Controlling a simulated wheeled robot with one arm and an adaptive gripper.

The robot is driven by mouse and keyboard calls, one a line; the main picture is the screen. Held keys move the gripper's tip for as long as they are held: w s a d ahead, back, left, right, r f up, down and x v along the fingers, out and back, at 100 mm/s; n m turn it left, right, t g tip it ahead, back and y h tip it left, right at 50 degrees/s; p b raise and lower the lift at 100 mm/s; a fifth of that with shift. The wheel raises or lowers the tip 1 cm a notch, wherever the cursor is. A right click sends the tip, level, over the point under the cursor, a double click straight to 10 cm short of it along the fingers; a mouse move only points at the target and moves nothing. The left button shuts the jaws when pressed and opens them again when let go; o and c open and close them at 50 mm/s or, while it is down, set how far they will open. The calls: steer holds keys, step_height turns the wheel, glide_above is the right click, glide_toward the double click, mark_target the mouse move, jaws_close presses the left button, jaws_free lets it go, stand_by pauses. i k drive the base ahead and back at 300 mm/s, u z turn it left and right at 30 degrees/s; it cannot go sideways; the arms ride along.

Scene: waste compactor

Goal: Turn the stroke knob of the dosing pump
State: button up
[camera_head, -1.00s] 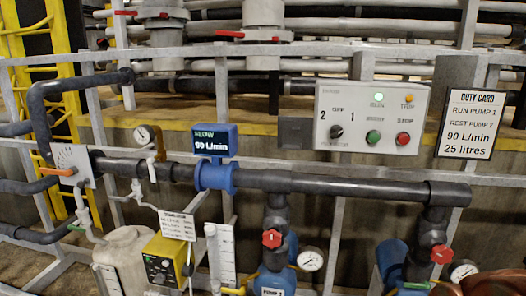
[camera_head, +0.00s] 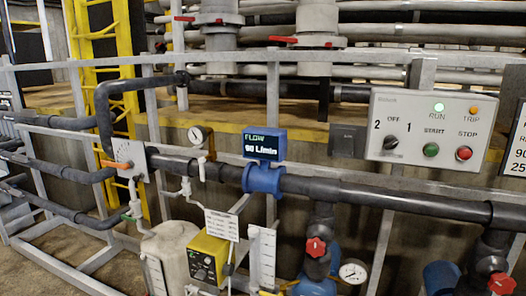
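The dosing pump (camera_head: 208,256) is a yellow box with a dark front face, at the bottom centre-left of the head view. Its stroke knob (camera_head: 201,274) appears to be a small dark round knob on that face; its setting is too small to read. A white label card (camera_head: 222,224) with small unreadable text hangs just above and right of the pump. My gripper is not in view.
A pale tank (camera_head: 168,256) stands left of the pump and a white scaled tube (camera_head: 262,258) stands right. The blue flow meter (camera_head: 264,178) reads 90 L/min. The control panel (camera_head: 425,130) has a lit green RUN lamp. Grey rails and pipes surround the pump.

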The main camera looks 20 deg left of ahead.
mark_target(202, 274)
steer(key=u, duration=1.4)
